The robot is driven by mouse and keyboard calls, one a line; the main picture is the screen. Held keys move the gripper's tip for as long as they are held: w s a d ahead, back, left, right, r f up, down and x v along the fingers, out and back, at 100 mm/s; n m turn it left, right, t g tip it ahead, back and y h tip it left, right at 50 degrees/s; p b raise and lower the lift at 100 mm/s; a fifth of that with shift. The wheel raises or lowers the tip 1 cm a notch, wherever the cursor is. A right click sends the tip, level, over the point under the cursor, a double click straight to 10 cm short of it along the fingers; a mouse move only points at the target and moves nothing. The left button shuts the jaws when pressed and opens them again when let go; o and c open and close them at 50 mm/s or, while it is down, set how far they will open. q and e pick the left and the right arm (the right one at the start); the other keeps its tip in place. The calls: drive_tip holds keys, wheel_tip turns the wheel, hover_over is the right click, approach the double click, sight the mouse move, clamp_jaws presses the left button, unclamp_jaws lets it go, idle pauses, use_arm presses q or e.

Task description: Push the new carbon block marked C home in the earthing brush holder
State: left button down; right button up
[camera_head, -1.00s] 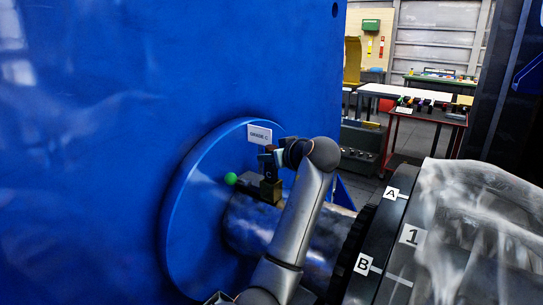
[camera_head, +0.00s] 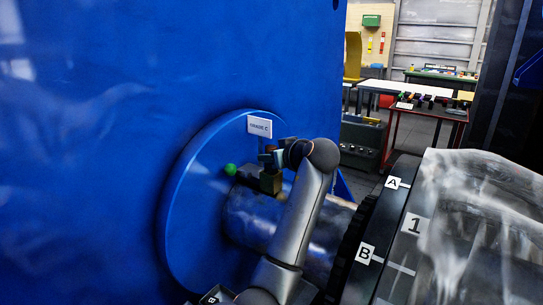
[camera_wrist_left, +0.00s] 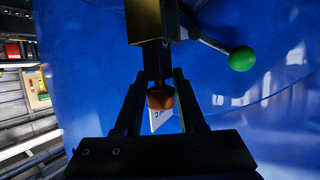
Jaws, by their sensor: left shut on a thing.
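The brass earthing brush holder (camera_head: 270,182) sits on the shaft (camera_head: 250,215) beside the blue round flange. Its lever has a green ball (camera_head: 230,169). In the left wrist view the brass holder (camera_wrist_left: 147,22) is at the top, with the green ball (camera_wrist_left: 242,58) to its right. My left gripper (camera_head: 273,157) is just above the holder in the head view. Its fingers (camera_wrist_left: 158,88) are shut on a reddish-brown carbon block (camera_wrist_left: 160,97), in line with the holder. The block's seating is hidden, and its own mark cannot be read. My right gripper is not in view.
A "GRADE C" sign (camera_head: 259,126) stands on the flange just behind the gripper. The big blue wall (camera_head: 90,140) lies close on the left. A dark ring marked A and B (camera_head: 375,235) is on the right. A red cart (camera_head: 425,112) stands far behind.

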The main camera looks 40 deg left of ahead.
use_arm(q)
drive_tip(key=shift+f+b, duration=0.6)
drive_tip(key=shift+f, duration=0.5)
drive_tip(key=shift+c, duration=2.1)
unclamp_jaws()
drive_tip(key=shift+d, duration=0.1)
drive_tip(key=b+v, duration=0.1)
drive_tip(key=v, duration=1.1)
drive_tip(key=shift+s+d+r, duration=0.1)
drive_tip(key=shift+s+r, duration=0.05)
